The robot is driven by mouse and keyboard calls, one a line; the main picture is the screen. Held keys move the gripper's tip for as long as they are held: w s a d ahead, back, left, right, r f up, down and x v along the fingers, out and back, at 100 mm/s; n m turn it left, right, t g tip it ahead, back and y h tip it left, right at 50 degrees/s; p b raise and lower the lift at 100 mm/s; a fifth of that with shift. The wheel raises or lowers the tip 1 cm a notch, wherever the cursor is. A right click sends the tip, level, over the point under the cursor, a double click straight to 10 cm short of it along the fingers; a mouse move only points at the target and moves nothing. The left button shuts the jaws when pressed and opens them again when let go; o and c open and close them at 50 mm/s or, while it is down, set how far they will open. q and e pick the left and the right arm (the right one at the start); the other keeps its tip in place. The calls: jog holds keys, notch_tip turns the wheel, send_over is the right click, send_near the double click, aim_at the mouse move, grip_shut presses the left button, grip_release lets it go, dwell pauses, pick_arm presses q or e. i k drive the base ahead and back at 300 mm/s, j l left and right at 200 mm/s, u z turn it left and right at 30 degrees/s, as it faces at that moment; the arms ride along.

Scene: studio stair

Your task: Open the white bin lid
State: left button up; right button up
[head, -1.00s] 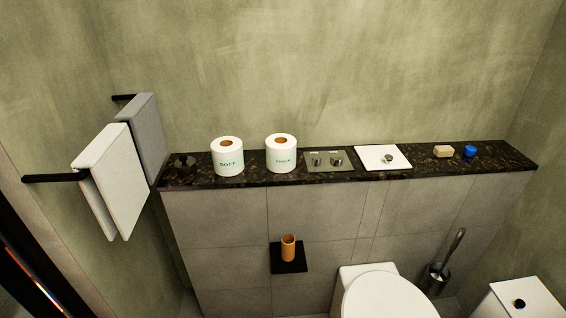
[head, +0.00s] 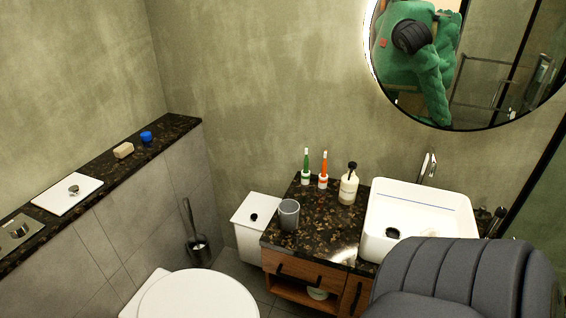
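The white bin (head: 247,244) stands on the floor in the corner, left of the wooden vanity. Its white lid (head: 263,204) has a small black knob (head: 254,217) on top and looks closed. The vanity hides part of the bin's right side. Neither of my grippers shows in the head view.
The toilet (head: 198,296) is in front and to the left of the bin, with a toilet brush (head: 197,243) between them. The vanity (head: 298,265) carries a grey cup (head: 289,214), toothbrushes, a soap dispenser and a white basin (head: 421,204). A dark ribbed shape blocks the lower right.

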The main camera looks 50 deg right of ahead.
aim_at(257, 210)
jog(key=z, duration=1.3)
